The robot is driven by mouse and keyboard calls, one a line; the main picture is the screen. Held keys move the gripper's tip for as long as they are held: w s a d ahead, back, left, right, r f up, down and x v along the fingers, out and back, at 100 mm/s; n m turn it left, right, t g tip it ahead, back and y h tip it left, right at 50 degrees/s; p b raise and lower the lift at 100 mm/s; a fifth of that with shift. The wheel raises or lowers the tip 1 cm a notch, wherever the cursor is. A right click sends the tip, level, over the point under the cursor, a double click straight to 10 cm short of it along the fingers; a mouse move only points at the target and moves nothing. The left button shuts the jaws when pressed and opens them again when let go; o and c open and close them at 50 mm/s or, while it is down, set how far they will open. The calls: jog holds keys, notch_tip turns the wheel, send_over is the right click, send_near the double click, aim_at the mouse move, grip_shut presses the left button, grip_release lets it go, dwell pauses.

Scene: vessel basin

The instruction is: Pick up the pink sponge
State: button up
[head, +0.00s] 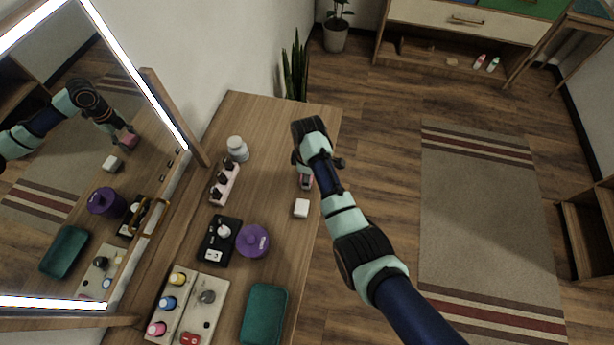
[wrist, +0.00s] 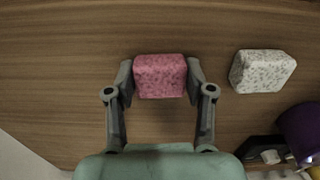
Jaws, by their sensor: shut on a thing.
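The pink sponge (wrist: 160,77) is a speckled block between the two fingers of my gripper (wrist: 160,80) in the wrist view. Both fingertips touch its sides, so the gripper is shut on it. In the head view my gripper (head: 306,178) is over the right edge of the wooden table, and only a small part of the pink sponge (head: 307,184) shows beneath my wrist. From these views I cannot tell how far the sponge is above the table. The mirror at the left also reflects my arm with the pink sponge.
A white speckled sponge (wrist: 263,71) lies close to the right in the wrist view and also shows in the head view (head: 301,208). A purple container (head: 252,241), a black tray (head: 212,259), a pink holder (head: 216,197), a white jar (head: 237,148) and a green tray (head: 281,312) stand on the table (head: 272,117).

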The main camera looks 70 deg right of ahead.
notch_tip(320, 180, up, 20)
jog(key=p, duration=0.9)
jog(key=shift+p, duration=0.4)
